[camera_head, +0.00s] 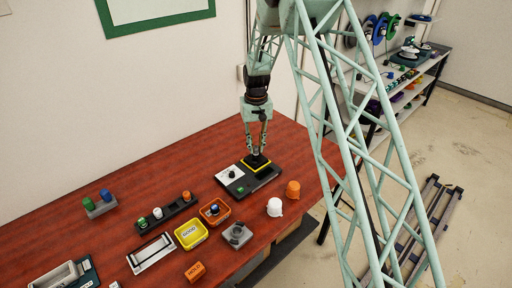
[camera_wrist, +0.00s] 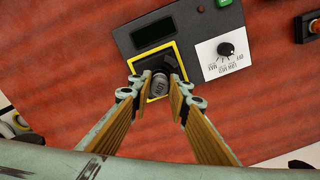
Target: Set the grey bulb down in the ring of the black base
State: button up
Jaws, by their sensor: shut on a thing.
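My gripper (camera_head: 257,152) points down over the right part of the black panel on the red table. In the wrist view my gripper (camera_wrist: 161,79) is shut on the grey bulb (camera_wrist: 159,86), which sits between the fingertips. The black base (camera_wrist: 171,63) shows just beyond the bulb, inside a yellow square outline on the panel; in the head view the base (camera_head: 256,161) is right under the fingertips. The bulb and fingers cover much of the base, so its ring is hidden. I cannot tell whether the bulb touches it.
The black panel (camera_wrist: 187,38) has a dark display, a green button and a white plate with a knob (camera_wrist: 226,50). White (camera_head: 274,207) and orange (camera_head: 293,189) pieces stand to its right.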

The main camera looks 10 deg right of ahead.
jog(key=shift+f+b, duration=0.75)
jog(key=shift+f, duration=0.2)
dwell(1.6)
jog(key=o, duration=0.8)
jog(key=shift+o, duration=0.2)
jog(key=o, duration=0.3)
jog(key=shift+r, duration=0.2)
jog(key=shift+r+p, duration=1.05)
jog(key=shift+r, duration=1.65)
